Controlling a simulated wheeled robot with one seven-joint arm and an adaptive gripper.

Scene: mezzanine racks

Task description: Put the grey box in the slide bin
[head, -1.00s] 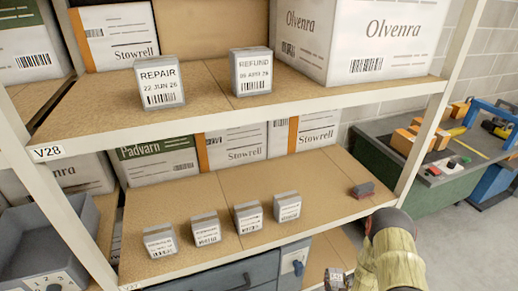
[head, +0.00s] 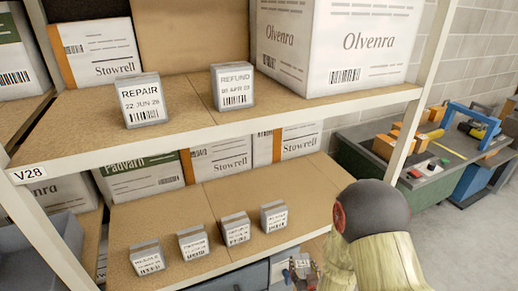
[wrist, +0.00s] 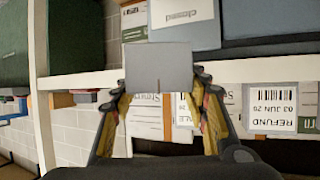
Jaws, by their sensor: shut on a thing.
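My gripper (wrist: 158,115) is shut on a plain grey box (wrist: 158,68), which stands out between the fingertips in the wrist view. In the head view, the gripper end is low, below the lower shelf front, partly hidden by my arm. A labelled grey REPAIR box (head: 145,100) and REFUND box (head: 233,87) stand on the upper shelf. Several smaller labelled grey boxes, such as one at the right (head: 273,216), stand in a row on the lower shelf. A blue-grey bin (head: 62,240) shows at the left edge; I cannot tell whether it is the slide bin.
White rack posts and shelf edges (head: 200,122) frame the shelves. Large Stowrell cartons (head: 221,154) stand at the back, and an Olvenra carton (head: 350,40) stands upper right. A green bench (head: 365,165) with orange boxes stands to the right, with grey floor beside it.

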